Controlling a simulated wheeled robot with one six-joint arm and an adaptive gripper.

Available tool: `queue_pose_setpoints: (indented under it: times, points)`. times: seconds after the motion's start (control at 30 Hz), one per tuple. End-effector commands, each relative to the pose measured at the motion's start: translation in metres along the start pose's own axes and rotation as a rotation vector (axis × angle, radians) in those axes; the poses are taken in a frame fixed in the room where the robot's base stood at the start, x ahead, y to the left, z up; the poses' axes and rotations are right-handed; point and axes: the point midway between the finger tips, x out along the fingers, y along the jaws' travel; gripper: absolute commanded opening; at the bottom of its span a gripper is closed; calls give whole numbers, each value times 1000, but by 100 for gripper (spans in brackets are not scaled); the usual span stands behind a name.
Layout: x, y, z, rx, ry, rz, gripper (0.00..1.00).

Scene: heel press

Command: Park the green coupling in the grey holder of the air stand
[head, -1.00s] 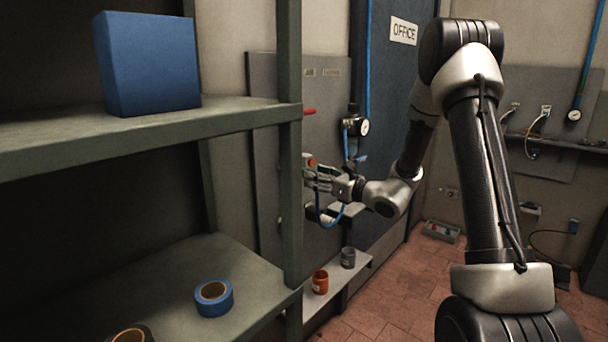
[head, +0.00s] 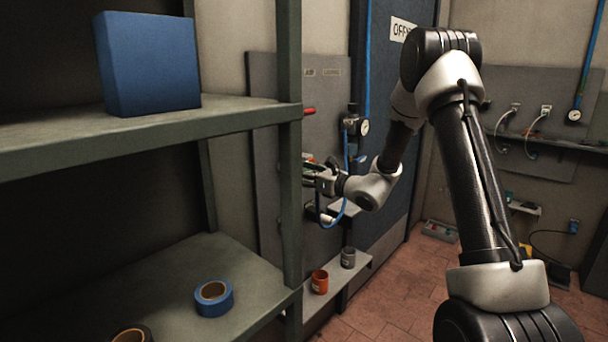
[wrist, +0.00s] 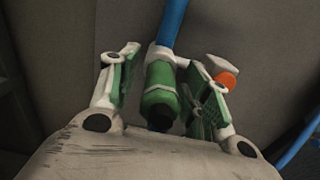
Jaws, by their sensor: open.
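The green coupling (wrist: 160,100) hangs on a blue hose between the two fingers in the wrist view. My gripper (wrist: 165,85) is open around it, with green pads on both sides. A gap shows at the left finger; contact on the right is unclear. In the head view my gripper (head: 312,172) is at the air stand's grey panel (head: 270,130), partly hidden behind the shelf post. The coupling is not clear there. A grey cup-shaped holder (head: 348,257) stands on the stand's low ledge, beside an orange-red one (head: 320,281). Both are below my gripper.
A shelf post (head: 290,150) stands close to the left of my gripper. The shelves carry a blue box (head: 150,65) and a roll of blue tape (head: 213,297). A gauge (head: 363,127) and a looping blue hose (head: 343,212) are near my gripper. An orange knob (wrist: 225,80) shows behind the right finger.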

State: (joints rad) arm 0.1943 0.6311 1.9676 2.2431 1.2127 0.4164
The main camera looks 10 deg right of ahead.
Motion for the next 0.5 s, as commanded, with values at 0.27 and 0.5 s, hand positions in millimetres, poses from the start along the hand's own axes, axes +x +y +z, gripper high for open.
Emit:
queue_pose_setpoints:
  times: [0.27,0.5]
  points:
    - [0,0,0,0,0,0,48]
    - [0,0,0,0,0,0,48]
